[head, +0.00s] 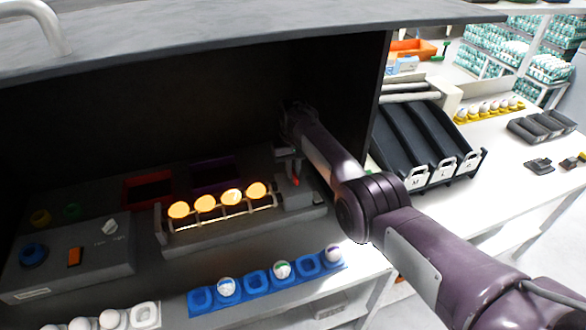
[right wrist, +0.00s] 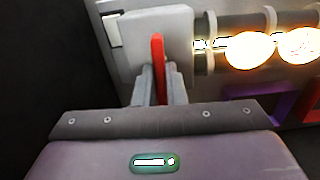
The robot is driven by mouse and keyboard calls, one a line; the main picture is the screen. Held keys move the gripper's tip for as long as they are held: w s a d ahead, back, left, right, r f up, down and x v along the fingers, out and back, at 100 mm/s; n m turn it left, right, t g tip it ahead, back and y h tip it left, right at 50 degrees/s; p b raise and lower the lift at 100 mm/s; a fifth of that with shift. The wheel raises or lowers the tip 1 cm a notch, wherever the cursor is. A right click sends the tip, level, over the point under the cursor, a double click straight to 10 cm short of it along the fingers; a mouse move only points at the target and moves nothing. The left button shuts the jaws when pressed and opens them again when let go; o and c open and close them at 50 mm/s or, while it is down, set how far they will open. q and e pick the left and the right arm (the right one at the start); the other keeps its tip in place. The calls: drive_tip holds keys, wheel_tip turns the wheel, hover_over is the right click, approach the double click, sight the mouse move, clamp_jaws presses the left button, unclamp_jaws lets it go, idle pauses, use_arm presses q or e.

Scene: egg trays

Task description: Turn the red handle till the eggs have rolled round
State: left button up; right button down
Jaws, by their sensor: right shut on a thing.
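The red handle (right wrist: 158,62) stands upright between the fingers of my right gripper (right wrist: 158,85) in the right wrist view, and the gripper is shut on it. In the head view my right arm reaches into the dark box, and a bit of the red handle (head: 296,181) shows beside it. Several glowing orange eggs (head: 205,203) lie in a row on the roller rack (head: 222,222), left of the handle. Two of the lit eggs (right wrist: 249,50) also show at the right of the right wrist view. My left gripper is not in view.
The dark box's roof (head: 230,40) and right wall (head: 377,95) surround my right arm. A control box (head: 70,268) stands at left. A blue egg tray (head: 257,280) and a white tray (head: 146,315) lie in front. Black chutes (head: 425,135) stand at right.

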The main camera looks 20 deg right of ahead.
drive_tip(key=shift+r+m, duration=0.15)
drive_tip(key=shift+m, duration=1.45)
drive_tip(key=c, duration=1.5)
unclamp_jaws()
wheel_tip(320, 180, up, 8)
drive_tip(key=p, duration=0.7)
drive_tip(key=shift+f, duration=0.25)
